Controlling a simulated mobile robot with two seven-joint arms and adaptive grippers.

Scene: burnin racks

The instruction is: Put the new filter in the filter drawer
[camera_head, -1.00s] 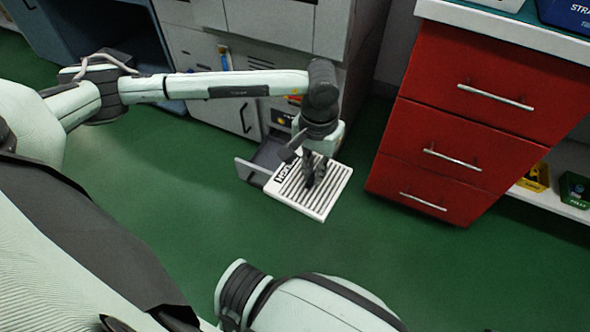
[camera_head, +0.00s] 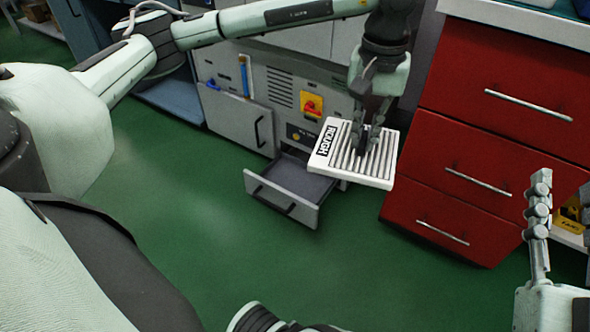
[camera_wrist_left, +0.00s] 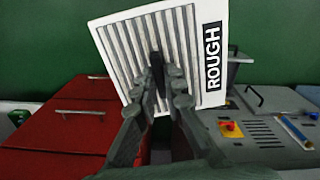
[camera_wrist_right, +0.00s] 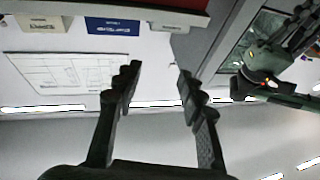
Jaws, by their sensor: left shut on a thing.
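The new filter is a white ribbed panel (camera_head: 340,163) marked ROUGH. My left gripper (camera_head: 366,140) is shut on the dark handle in the middle of its face. In the left wrist view the filter (camera_wrist_left: 120,45) shows beyond the fingers (camera_wrist_left: 160,85), slightly tilted. The filter drawer (camera_head: 268,197) is pulled out low on the grey machine and its visible inside is empty. The filter is above and to the right of the drawer, covering part of its right rear. My right gripper (camera_wrist_right: 155,90) is open and empty, pointing at a wall and ceiling area.
The grey machine (camera_head: 233,118) has a red-and-yellow switch (camera_head: 312,104) above the drawer. A red drawer cabinet (camera_head: 480,135) stands close on the right of the filter. The green floor (camera_head: 190,230) in front of the drawer is clear.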

